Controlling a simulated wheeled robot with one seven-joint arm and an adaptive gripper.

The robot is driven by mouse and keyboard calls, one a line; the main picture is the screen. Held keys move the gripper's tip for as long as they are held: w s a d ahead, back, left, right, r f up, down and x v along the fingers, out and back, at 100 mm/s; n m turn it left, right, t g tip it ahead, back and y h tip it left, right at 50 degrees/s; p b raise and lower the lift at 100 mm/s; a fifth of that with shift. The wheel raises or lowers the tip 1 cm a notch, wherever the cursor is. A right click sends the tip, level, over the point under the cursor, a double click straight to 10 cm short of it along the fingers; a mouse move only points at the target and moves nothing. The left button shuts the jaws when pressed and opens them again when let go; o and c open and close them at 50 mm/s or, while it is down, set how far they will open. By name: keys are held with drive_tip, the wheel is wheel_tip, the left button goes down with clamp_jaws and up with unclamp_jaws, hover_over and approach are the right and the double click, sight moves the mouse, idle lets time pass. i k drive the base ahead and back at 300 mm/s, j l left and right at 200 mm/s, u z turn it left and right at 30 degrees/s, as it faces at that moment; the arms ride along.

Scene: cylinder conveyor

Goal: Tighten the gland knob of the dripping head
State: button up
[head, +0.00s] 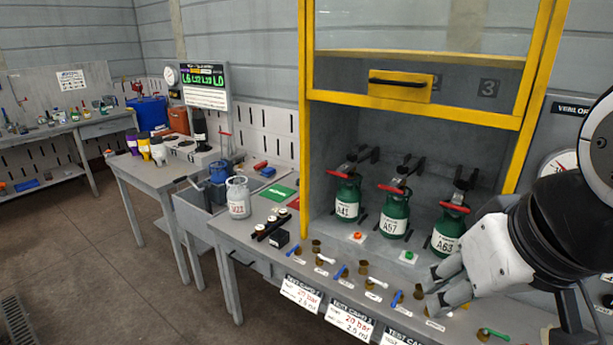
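Three green cylinders, marked A41 (347,211), A57 (394,226) and A63 (446,242), stand upright in a row inside the yellow-framed cabinet. Each has a red piece at its head, and dark fittings sit behind. The gland knobs are too small to make out, and no drip can be told at any head. My gripper (436,290) is at the lower right, in front of A63 and over the bench front. Its fingers are apart and no held thing shows between them. It overlaps the bench area below A63.
The yellow sash (401,85) is raised above the cylinders. Small brass fittings and coloured levers line the bench front (362,267). A white cylinder (238,198) stands left, near a sink. A round gauge (558,165) is at the right. The floor at left is clear.

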sight(351, 157)
drive_tip(key=i+j, duration=0.15)
drive_tip(key=j, duration=0.15)
drive_tip(key=i+j, duration=0.2)
drive_tip(key=j, duration=0.15)
drive_tip(key=i+j+z, duration=0.1)
drive_tip(key=j, duration=0.2)
drive_tip(key=i+j, duration=0.2)
drive_tip(key=j, duration=0.15)
drive_tip(key=i+j, duration=0.2)
drive_tip(key=j, duration=0.15)
drive_tip(key=i+j, duration=0.2)
drive_tip(key=i+j+z, duration=0.1)
drive_tip(key=i+j, duration=0.15)
drive_tip(key=j, duration=0.2)
drive_tip(key=i+j, duration=0.2)
drive_tip(key=j, duration=0.15)
drive_tip(key=i, duration=0.25)
drive_tip(key=l+z, duration=0.05)
